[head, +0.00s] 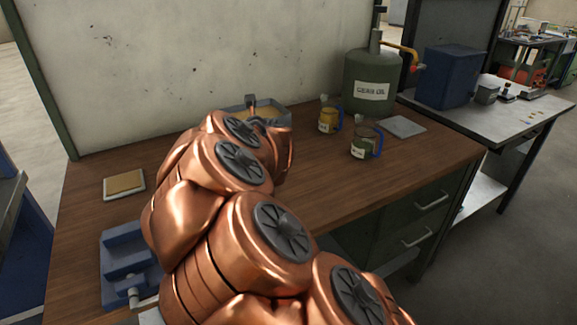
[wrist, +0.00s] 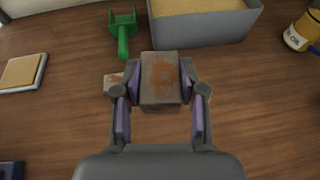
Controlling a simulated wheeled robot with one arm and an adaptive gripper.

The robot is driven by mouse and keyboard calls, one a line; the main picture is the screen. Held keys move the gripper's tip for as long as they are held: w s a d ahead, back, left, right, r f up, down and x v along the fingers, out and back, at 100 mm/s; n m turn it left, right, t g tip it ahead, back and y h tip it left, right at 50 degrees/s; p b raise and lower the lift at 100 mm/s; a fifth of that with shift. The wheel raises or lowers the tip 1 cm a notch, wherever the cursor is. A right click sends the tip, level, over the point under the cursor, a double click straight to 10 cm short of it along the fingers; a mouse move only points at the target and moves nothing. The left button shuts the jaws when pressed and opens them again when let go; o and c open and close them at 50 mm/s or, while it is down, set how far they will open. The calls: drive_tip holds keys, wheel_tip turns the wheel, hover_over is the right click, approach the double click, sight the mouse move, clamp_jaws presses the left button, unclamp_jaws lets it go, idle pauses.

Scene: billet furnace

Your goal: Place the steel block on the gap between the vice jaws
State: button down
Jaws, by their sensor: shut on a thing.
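In the wrist view my gripper (wrist: 160,84) is shut on the steel block (wrist: 160,76), a grey block with rusty brown patches on top. The block sits between the two finger pads over the wooden bench. I cannot tell whether it touches the bench. The blue vice (head: 126,262) stands at the front left of the bench in the head view, partly hidden by my copper arm. The gap between its jaws does not show clearly. A blue corner at the lower left of the wrist view (wrist: 11,172) may be the vice. My arm hides the gripper and block in the head view.
A grey bin of sand-coloured material (wrist: 205,20) and a green scoop (wrist: 123,34) lie beyond the block. A tray with a tan pad (head: 125,183) is at the left. Two mugs (head: 329,117) (head: 365,143), a gear oil can (head: 371,80) and a grey plate (head: 402,127) stand at the right.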

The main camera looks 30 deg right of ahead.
drive_tip(key=shift+n+y, duration=0.6)
drive_tip(key=shift+y, duration=0.1)
drive_tip(key=s+d+f+b, duration=0.2)
drive_tip(key=s+d, duration=0.1)
drive_tip(key=d, duration=0.1)
drive_tip(key=s+d+f+b, duration=0.2)
drive_tip(key=s+d, duration=0.1)
drive_tip(key=d, duration=0.1)
drive_tip(key=s+d+f+b, duration=0.2)
drive_tip(key=s+d, duration=0.1)
drive_tip(key=d, duration=0.1)
drive_tip(key=shift+s+f, duration=0.2)
drive_tip(key=shift+f, duration=0.1)
drive_tip(key=shift+s+d+f+b, duration=0.15)
drive_tip(key=shift+s+d+b, duration=0.15)
drive_tip(key=shift+s+b, duration=0.2)
drive_tip(key=p, duration=0.4)
hover_over(318, 157)
drive_tip(key=shift+w+d+f, duration=0.1)
drive_tip(key=shift+w+f, duration=0.05)
drive_tip(key=shift+f, duration=2.35)
drive_tip(key=shift+f+b, duration=0.15)
drive_tip(key=shift+b, duration=0.2)
drive_tip(key=c, duration=0.7)
unclamp_jaws()
drive_tip(key=shift+o, duration=0.2)
